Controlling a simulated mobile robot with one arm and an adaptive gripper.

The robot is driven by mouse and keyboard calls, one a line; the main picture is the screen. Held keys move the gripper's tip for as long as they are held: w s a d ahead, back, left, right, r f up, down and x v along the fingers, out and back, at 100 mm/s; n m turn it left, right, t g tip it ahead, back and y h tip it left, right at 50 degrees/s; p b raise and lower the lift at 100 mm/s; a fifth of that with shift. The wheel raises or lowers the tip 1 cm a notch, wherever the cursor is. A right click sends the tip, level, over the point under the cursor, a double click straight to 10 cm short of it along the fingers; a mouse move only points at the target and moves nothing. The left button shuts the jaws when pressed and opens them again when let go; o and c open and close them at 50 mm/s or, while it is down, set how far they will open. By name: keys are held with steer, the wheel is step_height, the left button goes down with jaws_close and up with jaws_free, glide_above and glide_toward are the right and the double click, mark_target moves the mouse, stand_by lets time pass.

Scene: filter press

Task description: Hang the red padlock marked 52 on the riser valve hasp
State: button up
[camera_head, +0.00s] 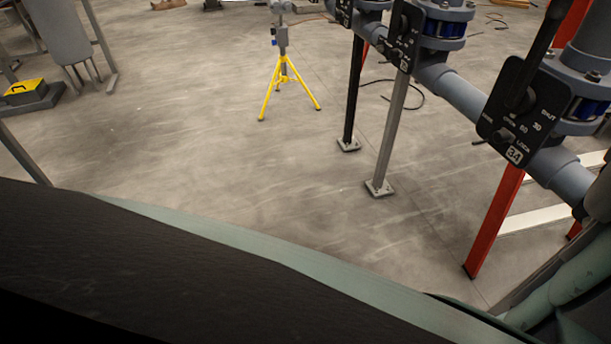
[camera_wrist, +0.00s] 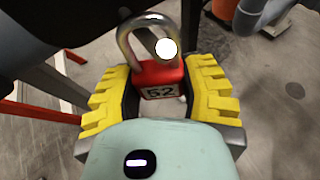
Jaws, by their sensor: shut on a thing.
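The red padlock (camera_wrist: 158,78) marked 52 is between the yellow-padded fingers of my gripper (camera_wrist: 160,97) in the wrist view. My gripper is shut on its body, and the steel shackle stands up toward the top of the picture. A bright white disc covers part of the shackle's right side. I cannot tell which part is the riser valve hasp. My gripper and the padlock do not show in the head view.
A grey pipe (camera_head: 452,92) runs along the right on grey, black and red posts (camera_head: 494,222). A yellow tripod (camera_head: 287,85) stands at the back middle. The concrete floor between is mostly clear.

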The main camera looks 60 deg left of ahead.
steer(key=o, duration=1.2)
steer(key=v, duration=1.2)
steer(key=shift+a+r, duration=0.1)
